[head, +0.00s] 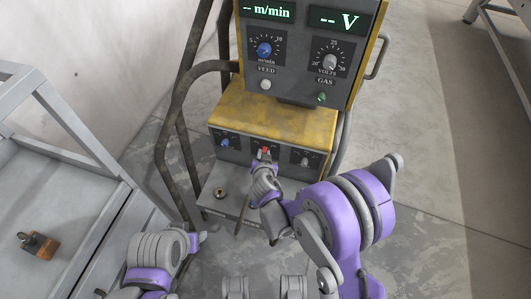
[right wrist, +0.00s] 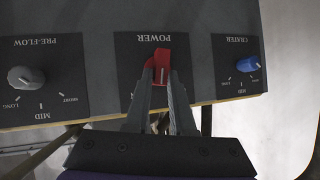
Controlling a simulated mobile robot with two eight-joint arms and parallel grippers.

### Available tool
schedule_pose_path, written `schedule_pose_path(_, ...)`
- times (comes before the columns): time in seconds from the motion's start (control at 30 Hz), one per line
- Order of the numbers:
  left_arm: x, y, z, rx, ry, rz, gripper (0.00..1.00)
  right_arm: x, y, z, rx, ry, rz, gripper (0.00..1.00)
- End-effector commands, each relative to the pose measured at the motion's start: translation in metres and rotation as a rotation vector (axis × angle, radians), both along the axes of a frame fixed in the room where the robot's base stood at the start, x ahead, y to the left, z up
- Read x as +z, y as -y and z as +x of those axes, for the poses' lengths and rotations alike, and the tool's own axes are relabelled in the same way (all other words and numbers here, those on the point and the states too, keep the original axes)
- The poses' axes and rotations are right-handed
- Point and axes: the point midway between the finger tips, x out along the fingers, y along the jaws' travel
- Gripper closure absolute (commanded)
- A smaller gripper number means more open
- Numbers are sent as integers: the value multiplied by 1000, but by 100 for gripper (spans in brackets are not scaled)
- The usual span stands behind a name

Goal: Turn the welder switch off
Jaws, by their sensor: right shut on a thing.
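The welder (head: 283,117) is a yellow and dark grey machine in the middle of the head view. Its red power switch (head: 264,151) sits on the lower front panel between two knobs. In the right wrist view the red switch (right wrist: 161,67) is under the POWER label. My right gripper (head: 263,158) is at this panel, and in the right wrist view its fingers (right wrist: 160,88) are closed on the sides of the red switch. The fingers hide part of the switch. My left arm shows at the bottom left of the head view, but its gripper cannot be made out.
A blue CRATER knob (right wrist: 247,64) and a grey PRE-FLOW knob (right wrist: 25,78) flank the switch. The upper panel has FEED and VOLTS dials (head: 329,62).

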Motion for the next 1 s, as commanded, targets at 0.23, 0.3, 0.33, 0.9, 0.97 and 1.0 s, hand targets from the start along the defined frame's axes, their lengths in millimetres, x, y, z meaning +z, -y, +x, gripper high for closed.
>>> schedule_pose_path(0.23, 6, 0, 0, 0, 2, 0, 50, 1, -8, 2, 3, -72, -219, 100)
schedule_pose_path(0.3, 6, 0, 0, 0, 2, 0, 50, 0, -10, 2, 4, -92, -282, 100)
schedule_pose_path(0.33, 6, 0, 0, 0, 2, 0, 50, 0, -10, 3, 4, -102, -309, 100)
schedule_pose_path(0.9, -10, 0, 0, 0, -3, 0, 50, -5, -18, 5, 0, -254, -769, 100)
schedule_pose_path(0.97, -11, 0, 0, 0, -4, 0, 50, -6, -18, 5, 0, -265, -801, 100)
schedule_pose_path(1.0, -12, 0, 0, 0, -4, 0, 50, -6, -18, 5, -1, -272, -821, 100)
